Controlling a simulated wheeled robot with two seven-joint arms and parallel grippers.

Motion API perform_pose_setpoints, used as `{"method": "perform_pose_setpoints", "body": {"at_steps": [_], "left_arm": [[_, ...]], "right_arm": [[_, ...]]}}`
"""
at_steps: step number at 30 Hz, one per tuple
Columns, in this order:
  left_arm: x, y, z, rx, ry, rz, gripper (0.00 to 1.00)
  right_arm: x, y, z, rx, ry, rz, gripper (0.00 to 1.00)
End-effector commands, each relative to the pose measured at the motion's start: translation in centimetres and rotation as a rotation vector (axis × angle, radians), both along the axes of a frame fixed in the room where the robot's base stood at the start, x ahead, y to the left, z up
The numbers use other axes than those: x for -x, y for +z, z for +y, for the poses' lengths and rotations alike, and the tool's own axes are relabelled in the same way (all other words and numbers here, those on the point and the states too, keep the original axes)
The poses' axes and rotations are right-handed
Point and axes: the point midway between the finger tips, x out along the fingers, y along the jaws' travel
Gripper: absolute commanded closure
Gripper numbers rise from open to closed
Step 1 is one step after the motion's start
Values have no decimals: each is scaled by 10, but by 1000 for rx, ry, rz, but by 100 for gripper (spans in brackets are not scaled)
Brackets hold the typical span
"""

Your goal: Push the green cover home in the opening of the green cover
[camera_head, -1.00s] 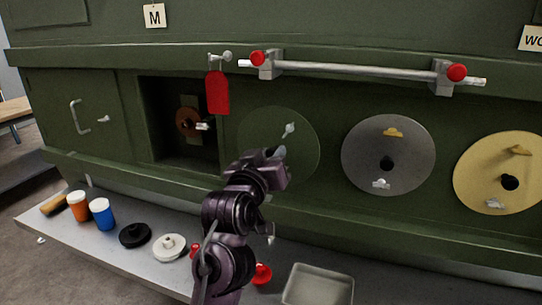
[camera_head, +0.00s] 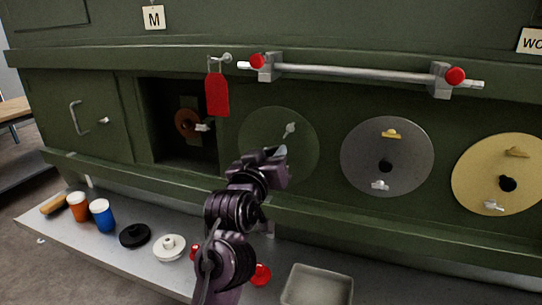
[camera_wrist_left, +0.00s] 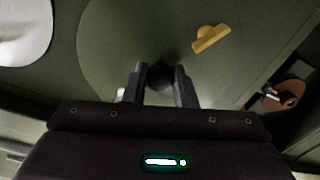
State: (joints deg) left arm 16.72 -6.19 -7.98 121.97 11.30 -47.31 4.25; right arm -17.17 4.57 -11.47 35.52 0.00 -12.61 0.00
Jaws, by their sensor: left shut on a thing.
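The green cover (camera_head: 263,126) is a round disc, nearly the same green as the wall, standing upright at its opening between the dark recess and the grey disc. Its rim looks close to the wall, but I cannot tell whether it is flush. A small latch (camera_head: 289,130) shows on its upper right. My left gripper (camera_head: 277,153) is in front of the cover and hides its lower middle. In the left wrist view, the gripper (camera_wrist_left: 160,83) is shut on the cover's dark knob (camera_wrist_left: 161,72), with the cover (camera_wrist_left: 115,45) behind it and a yellow tab (camera_wrist_left: 210,38) on it.
The grey disc (camera_head: 365,155) and yellow disc (camera_head: 480,165) are to the right. A dark recess (camera_head: 165,130) with a brown round part (camera_head: 187,122) is left. A red tag (camera_head: 217,95) and a rail (camera_head: 350,73) are above. A tray (camera_head: 318,287) and caps are on the ledge.

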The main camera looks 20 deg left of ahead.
Motion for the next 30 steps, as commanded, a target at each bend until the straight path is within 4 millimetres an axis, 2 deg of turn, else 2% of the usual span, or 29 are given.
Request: {"method": "perform_pose_setpoints", "body": {"at_steps": [30], "left_arm": [[-20,1,-1,1,1,-2,100]], "right_arm": [[0,6,-1,1,0,1,64]]}}
